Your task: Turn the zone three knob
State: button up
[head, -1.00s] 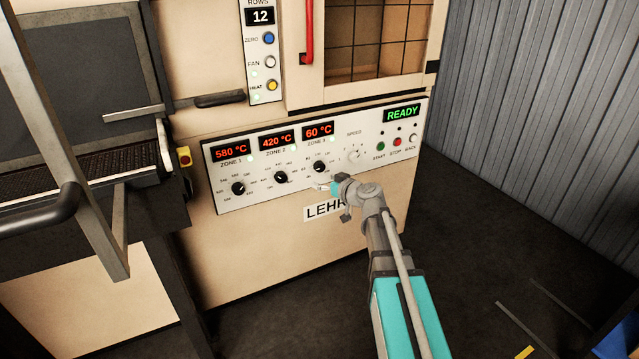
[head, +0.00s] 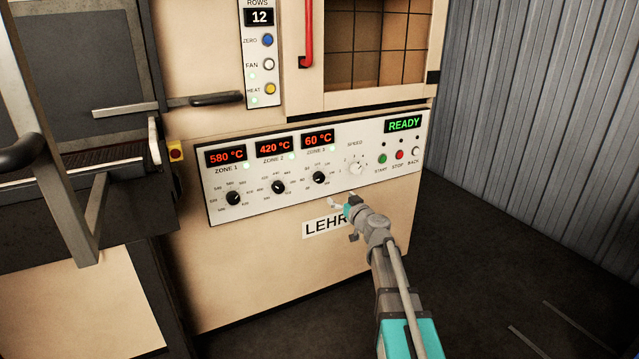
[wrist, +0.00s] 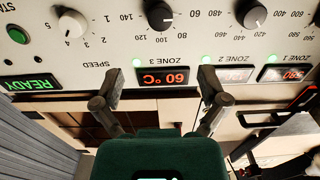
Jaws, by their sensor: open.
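The zone three knob (head: 319,178) is a black dial under the red 60 °C display (head: 318,139) on the white panel (head: 300,196). Its white pointer mark is too small to read surely in the head view. In the upside-down wrist view the knob (wrist: 159,14) is at the top middle, between the fingertips in left-right position but beyond them. My gripper (head: 336,202) is just below and right of the knob in the head view. Its two fingers (wrist: 160,77) are spread apart, with nothing between them, and do not appear to touch the knob.
The zone two knob (head: 278,187) and zone one knob (head: 233,198) are to the left. The white speed knob (head: 356,169) is close on the right, then the green start (head: 381,159) and red stop (head: 399,155) buttons. Dark handles and machine frame stand at far left.

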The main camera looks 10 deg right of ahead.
aim_at(320, 180)
jog(key=shift+w, duration=0.15)
jog(key=x, duration=1.3)
jog(key=shift+w+a, duration=0.15)
jog(key=shift+w, duration=0.1)
jog(key=shift+c, duration=0.3)
jog(key=c, duration=1.1)
jog(key=shift+a, duration=0.25)
jog(key=shift+d, duration=0.1)
